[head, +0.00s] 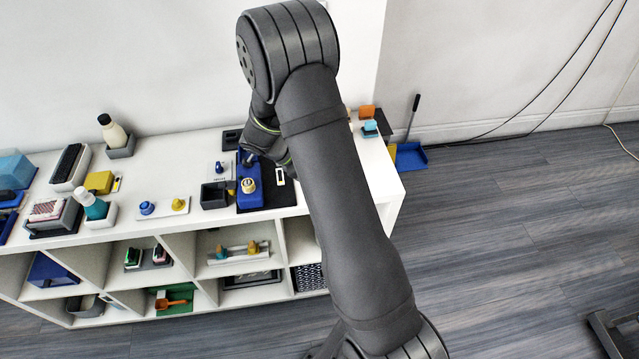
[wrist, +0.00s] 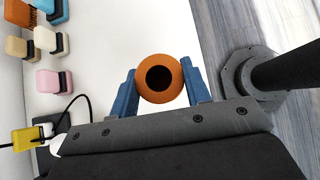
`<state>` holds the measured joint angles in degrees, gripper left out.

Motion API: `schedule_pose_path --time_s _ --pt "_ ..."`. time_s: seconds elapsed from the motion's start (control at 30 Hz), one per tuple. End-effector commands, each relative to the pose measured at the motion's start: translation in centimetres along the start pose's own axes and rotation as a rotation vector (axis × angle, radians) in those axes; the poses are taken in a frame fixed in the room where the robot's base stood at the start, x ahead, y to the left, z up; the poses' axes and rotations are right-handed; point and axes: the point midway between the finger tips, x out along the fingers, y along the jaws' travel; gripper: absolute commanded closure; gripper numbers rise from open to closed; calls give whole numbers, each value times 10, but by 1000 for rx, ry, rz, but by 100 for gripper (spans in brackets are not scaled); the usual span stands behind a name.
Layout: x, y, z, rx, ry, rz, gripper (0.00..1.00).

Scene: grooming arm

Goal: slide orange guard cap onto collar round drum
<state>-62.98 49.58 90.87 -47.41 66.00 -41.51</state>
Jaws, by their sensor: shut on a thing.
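The orange guard cap (wrist: 146,92) is a round ring with a dark hole in the middle, in the wrist view. My gripper (wrist: 160,82) is shut on it, with one blue finger on each side. In the head view my gripper end is above the back right of the white shelf top, mostly hidden by my arm; the cap cannot be made out there. A blue stand (head: 250,200) on a dark mat bears a small pale, yellowish round part (head: 248,185), which looks like the drum and collar. This stand is below and in front of my wrist.
A dark open box (head: 214,195) stands left of the blue stand. Several brushes with coloured blocks, one pink (wrist: 48,81), lie on the white surface in the wrist view. A yellow piece with a black cable (wrist: 27,138) is near them. A bottle (head: 113,132) stands farther left.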

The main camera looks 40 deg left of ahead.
Motion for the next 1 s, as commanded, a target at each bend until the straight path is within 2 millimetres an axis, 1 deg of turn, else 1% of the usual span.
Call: schedule_pose_path --time_s 0.17,0.5,0.63,0.77,0.87,1.0 --pt "-3 0 4 -1 0 0 90" --pt "-4 0 4 1 0 -1 90" --pt "-4 -4 1 40 0 -40 90" --pt "-5 -17 -8 164 0 -166 90" --pt "-10 -30 -18 316 0 -320 90" --pt "-23 -46 -33 557 -1 -560 90"
